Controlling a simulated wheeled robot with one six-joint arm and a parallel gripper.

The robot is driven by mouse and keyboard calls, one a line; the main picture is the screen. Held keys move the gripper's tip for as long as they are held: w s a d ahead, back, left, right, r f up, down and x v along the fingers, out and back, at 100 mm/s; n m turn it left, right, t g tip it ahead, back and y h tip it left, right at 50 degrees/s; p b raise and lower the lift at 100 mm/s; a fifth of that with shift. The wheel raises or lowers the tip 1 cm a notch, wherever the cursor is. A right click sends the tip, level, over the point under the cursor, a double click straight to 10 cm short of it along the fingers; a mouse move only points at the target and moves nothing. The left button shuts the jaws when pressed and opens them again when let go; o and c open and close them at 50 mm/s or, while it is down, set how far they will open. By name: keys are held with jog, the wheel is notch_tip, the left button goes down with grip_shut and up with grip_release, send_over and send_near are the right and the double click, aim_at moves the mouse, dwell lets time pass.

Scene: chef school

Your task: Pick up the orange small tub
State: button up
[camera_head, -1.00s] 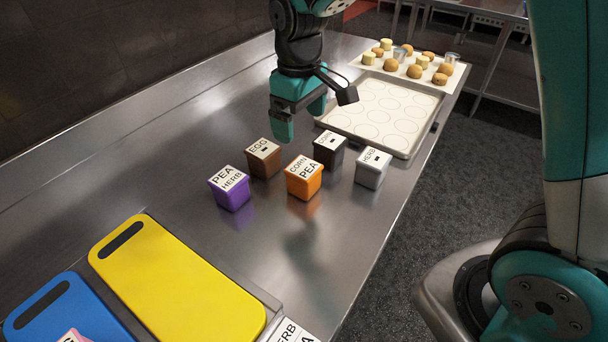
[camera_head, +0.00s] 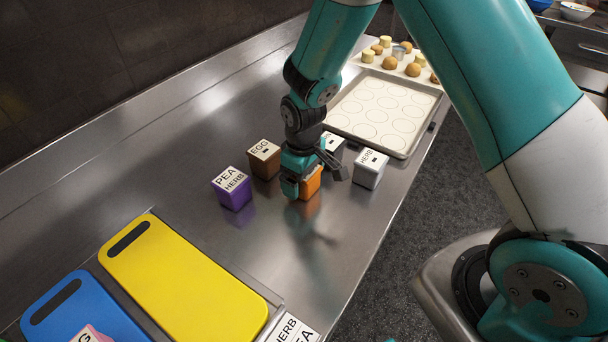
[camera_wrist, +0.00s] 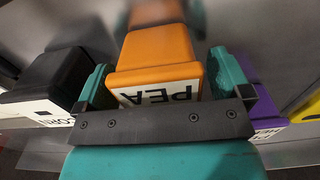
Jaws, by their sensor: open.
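The orange small tub (camera_head: 311,184) stands on the steel counter, mostly hidden behind my gripper in the head view. In the wrist view the orange tub (camera_wrist: 156,57) sits between the two teal fingers, its white label reading PEA facing the palm. My gripper (camera_wrist: 160,85) is open around it. Narrow gaps show between tub and fingers, wider on the right finger's side. In the head view my gripper (camera_head: 299,188) is down at the tub's height.
A purple tub (camera_head: 233,188) and a brown tub (camera_head: 264,160) stand left of the orange one. A tray (camera_head: 424,139) lies farther back. Yellow (camera_head: 185,285) and blue (camera_head: 85,312) boards lie in front.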

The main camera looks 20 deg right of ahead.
jog(key=shift+f, duration=0.1)
jog(key=shift+c, duration=0.4)
jog(key=c, duration=1)
jog(key=shift+c, duration=0.2)
